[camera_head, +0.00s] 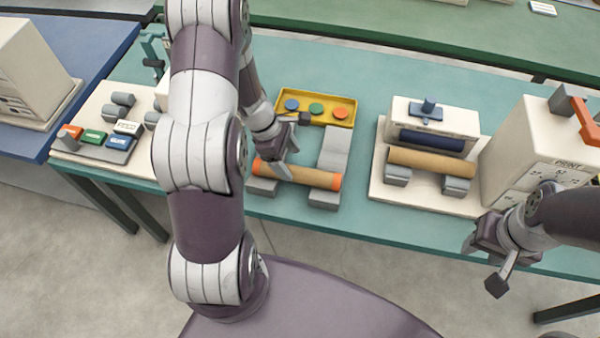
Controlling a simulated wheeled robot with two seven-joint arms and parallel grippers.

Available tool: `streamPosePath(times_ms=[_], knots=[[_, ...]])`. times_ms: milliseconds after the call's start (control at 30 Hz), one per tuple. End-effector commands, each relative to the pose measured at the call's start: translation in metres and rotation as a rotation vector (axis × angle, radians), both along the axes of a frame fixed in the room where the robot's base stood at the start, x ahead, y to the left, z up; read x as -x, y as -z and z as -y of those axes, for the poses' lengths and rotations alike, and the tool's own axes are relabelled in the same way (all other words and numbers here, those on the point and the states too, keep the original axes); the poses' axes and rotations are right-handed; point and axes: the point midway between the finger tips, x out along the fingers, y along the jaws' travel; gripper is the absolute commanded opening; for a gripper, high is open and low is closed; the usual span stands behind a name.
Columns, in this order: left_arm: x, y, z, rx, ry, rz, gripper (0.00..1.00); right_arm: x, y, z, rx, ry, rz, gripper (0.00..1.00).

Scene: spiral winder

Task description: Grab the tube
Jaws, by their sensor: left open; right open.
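A tan tube (315,177) with orange ends rests across two grey supports (325,199) near the front edge of the teal table. My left gripper (292,147) is open over the tube. One finger overlaps the left part of the tube in the picture; I cannot tell whether they touch. A second tan tube (432,162) lies on grey supports of the white machine at the right, in front of a dark blue roll (432,140). My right gripper (483,268) is open and empty, in front of the table at the lower right, away from both tubes.
A yellow tray (347,102) with coloured round pieces stands behind the first tube. A white printer-like box (530,150) with an orange handle is at the right. A panel with coloured labelled blocks (98,108) is at the left. Bare teal table (360,205) lies between the stations.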

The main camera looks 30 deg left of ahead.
Motion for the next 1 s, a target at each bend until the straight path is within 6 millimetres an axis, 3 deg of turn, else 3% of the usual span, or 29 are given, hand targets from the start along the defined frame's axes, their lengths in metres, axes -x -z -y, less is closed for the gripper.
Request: streamPosePath(times_ms=[300, 567, 600, 767, 1000], knots=[[-0.001, 0.049, 0.014, -0.001, 0.003, 0.0, 0.77, 0.0, 0.007, 0.0, 0.0, 0.0, 0.001, 0.43], [-0.003, 0.055, 0.016, -0.003, 0.001, 0.002, 0.77, 0.0, 0.007, 0.0, 0.0, 0.0, 0.0, 0.43], [-0.003, 0.055, 0.016, -0.003, 0.001, 0.002, 0.74, 0.0, 0.007, 0.0, 0.0, 0.0, 0.0, 0.43], [-0.003, 0.055, 0.016, -0.003, 0.002, 0.002, 0.22, 0.0, 0.007, 0.0, 0.0, 0.0, 0.001, 0.43], [-0.003, 0.055, 0.016, -0.002, 0.002, 0.003, 0.2, 0.0, 0.007, 0.0, 0.0, 0.0, 0.001, 0.43]])
